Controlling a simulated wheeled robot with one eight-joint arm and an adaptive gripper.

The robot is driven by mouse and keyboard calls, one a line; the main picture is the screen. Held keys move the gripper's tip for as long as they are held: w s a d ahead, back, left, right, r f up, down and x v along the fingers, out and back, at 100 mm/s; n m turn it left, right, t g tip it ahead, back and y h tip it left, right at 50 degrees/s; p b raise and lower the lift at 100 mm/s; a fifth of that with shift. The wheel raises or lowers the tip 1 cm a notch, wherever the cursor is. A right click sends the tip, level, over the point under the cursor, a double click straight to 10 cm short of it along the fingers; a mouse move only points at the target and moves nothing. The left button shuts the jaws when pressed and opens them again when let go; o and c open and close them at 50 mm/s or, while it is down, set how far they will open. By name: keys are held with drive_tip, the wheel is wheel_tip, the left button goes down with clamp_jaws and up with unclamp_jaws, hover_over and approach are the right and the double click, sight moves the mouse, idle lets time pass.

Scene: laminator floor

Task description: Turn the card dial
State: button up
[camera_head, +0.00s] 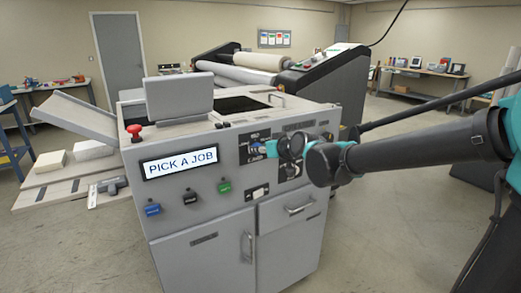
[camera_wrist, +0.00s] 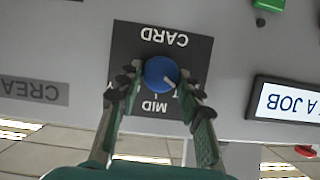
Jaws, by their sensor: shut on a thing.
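The card dial (camera_wrist: 160,72) is a round blue knob on a dark plate marked CARD and MID, upside down in the wrist view. The fingers cover most of the plate's side labels. In the head view my gripper (camera_head: 280,147) reaches the grey machine's front panel from the right and largely hides the dial.
The machine's screen (camera_head: 180,162) reads PICK A JOB. A red button (camera_head: 134,131) stands on its top left edge. Blue, black and green buttons (camera_head: 224,186) sit below the screen. A drawer handle (camera_head: 300,208) is under the panel. Open floor lies to the right.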

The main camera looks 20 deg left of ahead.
drive_tip(key=m+g+y, duration=0.1)
drive_tip(key=m, duration=0.1)
drive_tip(key=m+g+y, duration=0.1)
drive_tip(key=m, duration=0.2)
drive_tip(key=m+y, duration=0.2)
drive_tip(key=shift+w+d+f+m+g, duration=0.25)
drive_tip(key=shift+w+d+m+g, duration=0.05)
drive_tip(key=shift+w+m+g, duration=0.1)
idle(0.6)
drive_tip(key=o, duration=1.2)
drive_tip(key=shift+c, duration=0.2)
drive_tip(key=shift+s, duration=0.1)
drive_tip(key=v, duration=1.2)
drive_tip(key=shift+f, duration=0.15)
